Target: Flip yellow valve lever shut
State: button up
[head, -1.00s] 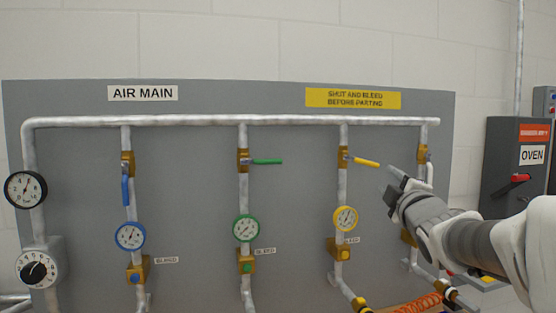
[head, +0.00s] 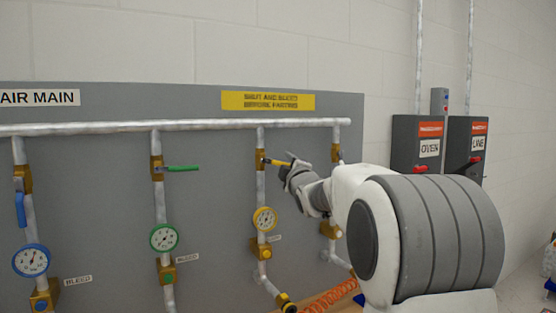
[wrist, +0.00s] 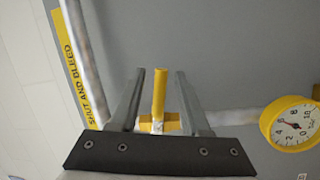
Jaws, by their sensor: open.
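The yellow valve lever (head: 275,162) sticks out to the right, roughly level, from its brass valve (head: 260,160) on the third vertical pipe. My gripper (head: 290,164) is at the lever's outer end in the head view. In the wrist view, the yellow lever (wrist: 160,92) lies between the two open fingers of my gripper (wrist: 158,95), with a gap on each side. The brass valve body (wrist: 150,125) shows behind the fingers. My arm hides part of the panel to the right of the lever.
A yellow gauge (head: 264,220) sits below the valve. A green lever (head: 182,168) also points right; a blue lever (head: 21,210) hangs down. The top pipe (head: 200,126) runs above the valves. Oven and line switch boxes (head: 418,145) are on the right wall.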

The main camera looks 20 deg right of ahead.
jog(key=shift+w+d+r, duration=0.1)
jog(key=shift+w, duration=0.95)
jog(key=shift+c, duration=0.2)
grip_shut()
dwell(0.6)
